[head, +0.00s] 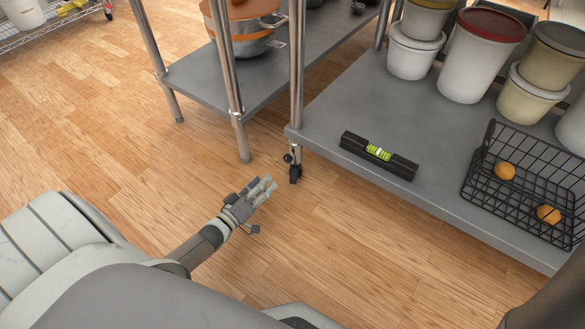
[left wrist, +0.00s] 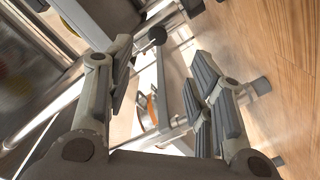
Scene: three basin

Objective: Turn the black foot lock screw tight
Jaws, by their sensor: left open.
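The black foot lock screw (head: 288,158) is a small dark knob on the black foot (head: 295,174) below the front left leg of the right-hand steel table. A round black knob (left wrist: 157,34) on a thin stem, apparently this screw, shows beyond the fingers in the left wrist view. My left gripper (head: 262,188) is low over the floor, to the left of and nearer than the foot. Its fingers are apart and empty, with a visible gap to the screw. In the left wrist view, my left gripper's fingers (left wrist: 165,75) stand on either side of a gap. My right gripper is out of view.
The grey table shelf (head: 345,110) overhangs close to the foot and holds a spirit level (head: 378,155), a wire basket (head: 525,190) and several tubs. Another steel table (head: 205,85) stands left of it. The wooden floor (head: 120,170) in front is clear.

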